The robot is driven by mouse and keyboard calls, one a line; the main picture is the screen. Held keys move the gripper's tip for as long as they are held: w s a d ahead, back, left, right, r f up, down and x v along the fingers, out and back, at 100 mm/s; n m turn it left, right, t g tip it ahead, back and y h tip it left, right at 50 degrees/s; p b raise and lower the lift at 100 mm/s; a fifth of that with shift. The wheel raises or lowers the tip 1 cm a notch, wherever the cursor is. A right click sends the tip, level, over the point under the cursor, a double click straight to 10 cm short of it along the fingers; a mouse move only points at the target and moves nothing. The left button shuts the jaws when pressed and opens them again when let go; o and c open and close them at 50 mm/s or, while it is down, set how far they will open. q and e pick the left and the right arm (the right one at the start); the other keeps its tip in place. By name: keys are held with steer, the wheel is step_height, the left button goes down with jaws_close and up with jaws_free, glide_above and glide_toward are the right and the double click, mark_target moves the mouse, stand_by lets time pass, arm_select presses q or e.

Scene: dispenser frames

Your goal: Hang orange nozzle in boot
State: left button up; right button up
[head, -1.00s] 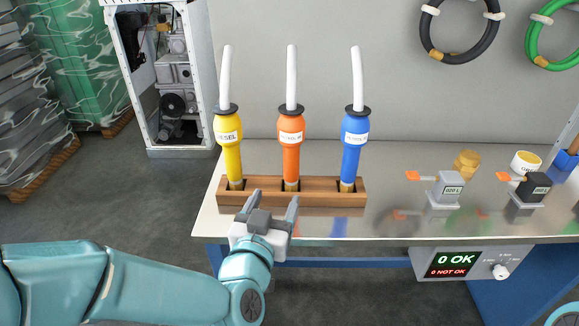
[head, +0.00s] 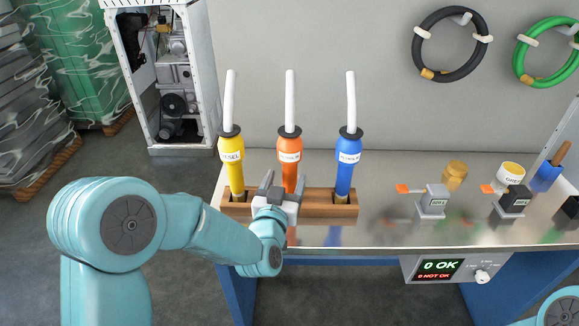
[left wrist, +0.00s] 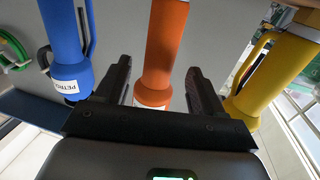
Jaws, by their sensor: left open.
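The orange nozzle (head: 290,148), with a black collar and a white hose on top, stands upright at the middle of the wooden block (head: 345,205). Its lower end is hidden behind my left gripper (head: 284,180), but the earlier head view shows it in the block's middle slot. My left gripper is open in front of the nozzle. In the left wrist view the orange nozzle (left wrist: 163,45) lies between the two spread fingers of the left gripper (left wrist: 158,82). I cannot tell whether they touch it. No separate boot is clearly distinguishable. My right gripper is out of view.
A yellow nozzle (head: 231,163) and a blue nozzle (head: 346,165) flank the orange one closely in the same block.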

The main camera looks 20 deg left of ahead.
mark_target(288, 175)
arm_select(q)
steer(key=w+p, duration=0.1)
steer(key=w, duration=0.1)
steer(key=w+p, duration=0.1)
steer(key=w, duration=0.1)
steer(key=shift+w+a+f, duration=0.15)
steer(key=shift+w+a, duration=0.05)
steer(key=shift+w, duration=0.2)
steer(key=shift+s, duration=0.15)
steer(key=c, duration=0.8)
jaws_close()
steer(key=shift+w+r, duration=0.2)
